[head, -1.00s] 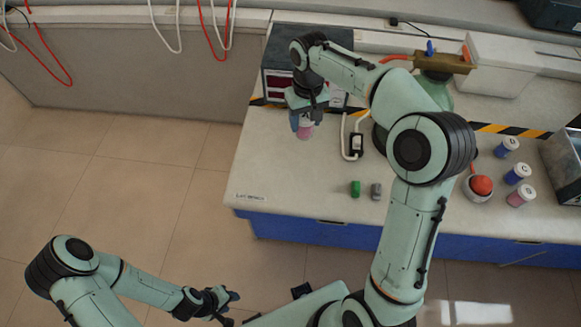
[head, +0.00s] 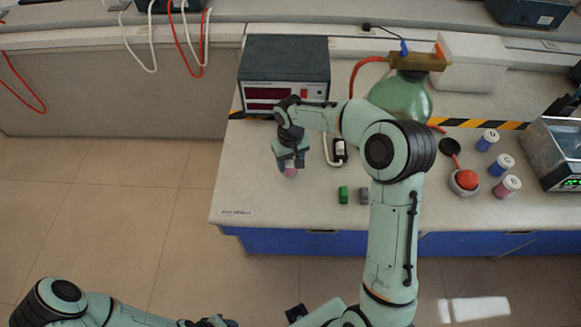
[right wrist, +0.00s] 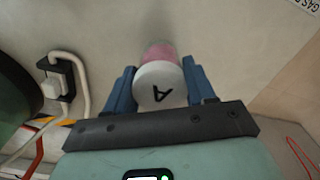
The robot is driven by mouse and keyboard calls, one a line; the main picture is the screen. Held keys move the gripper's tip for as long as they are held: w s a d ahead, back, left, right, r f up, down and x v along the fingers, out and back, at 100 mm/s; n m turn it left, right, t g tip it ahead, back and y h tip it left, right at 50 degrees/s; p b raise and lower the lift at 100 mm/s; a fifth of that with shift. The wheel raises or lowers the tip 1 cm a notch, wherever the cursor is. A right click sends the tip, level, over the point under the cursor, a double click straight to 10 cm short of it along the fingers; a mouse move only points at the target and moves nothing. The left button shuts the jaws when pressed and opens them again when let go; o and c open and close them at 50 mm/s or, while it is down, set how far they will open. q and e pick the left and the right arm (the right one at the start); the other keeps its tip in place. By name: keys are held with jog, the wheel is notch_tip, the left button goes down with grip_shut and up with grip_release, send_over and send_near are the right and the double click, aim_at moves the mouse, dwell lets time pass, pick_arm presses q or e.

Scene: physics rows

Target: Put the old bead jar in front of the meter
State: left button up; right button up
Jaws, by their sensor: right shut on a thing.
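The meter (head: 285,75) is a dark grey box with red displays at the back left of the bench. My right gripper (head: 290,163) is in front of it, shut on a jar with pink contents (head: 290,172). In the right wrist view the jar's white lid (right wrist: 160,86), marked A, sits between the blue fingers (right wrist: 160,90). I cannot tell whether the jar touches the bench or hangs just above it. My left gripper (head: 213,321) is at the bottom edge, away from the bench, partly cut off; its fingers are unclear.
Three lidded jars (head: 502,165) stand right. A green flask (head: 402,97) is behind my right arm.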

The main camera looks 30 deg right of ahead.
aim_at(290, 168)
jog(key=shift+f, duration=1.7)
jog(key=shift+f, duration=0.2)
jog(key=o, duration=1.1)
jog(key=shift+r, duration=0.1)
notch_tip(290, 168, up, 12)
jog(key=shift+r+p, duration=0.1)
jog(key=shift+p, duration=0.25)
